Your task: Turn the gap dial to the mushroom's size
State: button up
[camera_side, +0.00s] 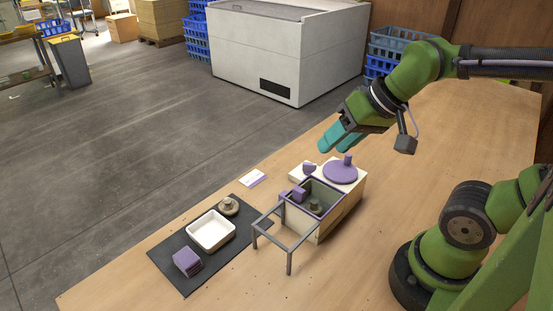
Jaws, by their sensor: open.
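A purple round dial (340,173) with a raised peg lies on top of a pale wooden box (355,188). My gripper (331,140) has teal fingers and hangs open above the table, up and to the left of the dial, apart from it. A small purple part (309,168) sits beside the dial on the same box. A brownish mushroom (228,206) stands on the dark mat by the white tray. Another small brownish object, possibly a mushroom, (315,205) sits inside the box's open compartment, next to a purple block (299,194). Any dial markings are too small to read.
A grey metal frame (287,232) stands in front of the box. A white tray (211,231) and a purple cube (187,262) rest on the dark mat (174,269). A white card (252,178) lies near the table edge. The table right of the box is clear.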

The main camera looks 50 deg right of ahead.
jog(key=w+d+f+n+g, duration=0.1)
jog(key=w+d+n+g, duration=0.15)
jog(key=w+d, duration=0.35)
jog(key=n+g+h, duration=0.2)
jog(key=n+g, duration=0.2)
jog(key=n, duration=0.4)
send_over(310, 164)
notch_tip(310, 164, down, 2)
notch_tip(310, 164, down, 17)
jog(key=shift+w+r, duration=0.1)
jog(key=shift+r, duration=0.1)
grip_shut()
